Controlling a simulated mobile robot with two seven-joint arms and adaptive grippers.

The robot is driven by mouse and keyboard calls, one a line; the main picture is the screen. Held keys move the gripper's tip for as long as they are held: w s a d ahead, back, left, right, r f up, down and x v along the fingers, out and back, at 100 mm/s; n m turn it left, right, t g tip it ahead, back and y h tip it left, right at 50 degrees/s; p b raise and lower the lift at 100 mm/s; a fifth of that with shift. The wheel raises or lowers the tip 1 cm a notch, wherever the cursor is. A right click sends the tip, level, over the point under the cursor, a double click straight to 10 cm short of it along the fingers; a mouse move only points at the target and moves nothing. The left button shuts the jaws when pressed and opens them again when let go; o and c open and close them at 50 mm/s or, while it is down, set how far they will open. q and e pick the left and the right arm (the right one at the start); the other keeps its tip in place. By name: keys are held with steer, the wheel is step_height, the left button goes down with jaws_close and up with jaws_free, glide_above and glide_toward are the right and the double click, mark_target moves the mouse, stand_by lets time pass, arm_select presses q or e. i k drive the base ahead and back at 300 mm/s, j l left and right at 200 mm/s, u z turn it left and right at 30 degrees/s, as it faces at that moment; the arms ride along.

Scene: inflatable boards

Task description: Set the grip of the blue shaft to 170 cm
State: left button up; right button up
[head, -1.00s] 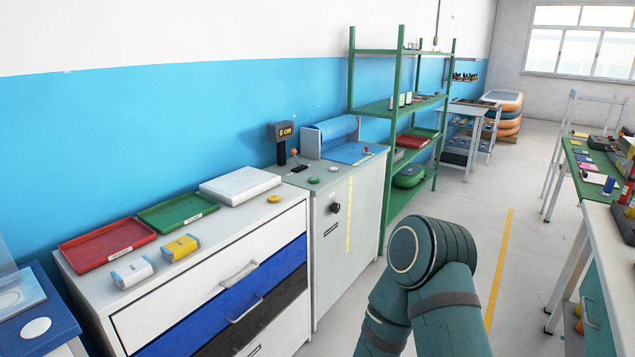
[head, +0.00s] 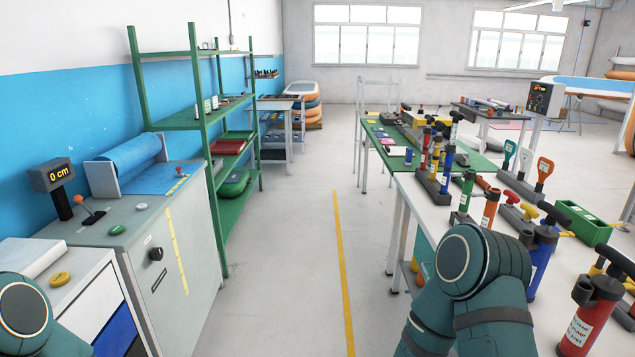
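I cannot tell for sure which thing is the blue shaft. On the white table at right a slim blue upright cylinder (head: 447,168) stands in a dark rack. A larger blue cylinder with a black T-shaped top (head: 543,250) stands nearer, partly behind my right arm. A display reading 0 cm (head: 54,174) stands on the grey cabinet at left. Only upper links of my arms show; neither gripper is in view.
The grey cabinet (head: 200,255) and green shelf rack (head: 212,200) line the left wall. The white table (head: 425,203) and a green-topped table (head: 375,142) stand at right. Open floor (head: 300,260) with a yellow line lies between. A green bin (head: 583,225) sits at right.

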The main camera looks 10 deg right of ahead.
mark_target(458, 116)
steer(key=i+z, duration=0.55)
steer(key=z, duration=0.3)
steer(key=i+j+z, duration=0.2)
steer(key=z, duration=0.2)
steer(key=i+j+z, duration=0.6)
steer(key=z, duration=0.2)
steer(key=i+j+z, duration=0.15)
steer(key=j+z, duration=0.25)
steer(key=i+j+z, duration=0.15)
steer(key=j+z, duration=0.25)
steer(key=j, duration=0.15)
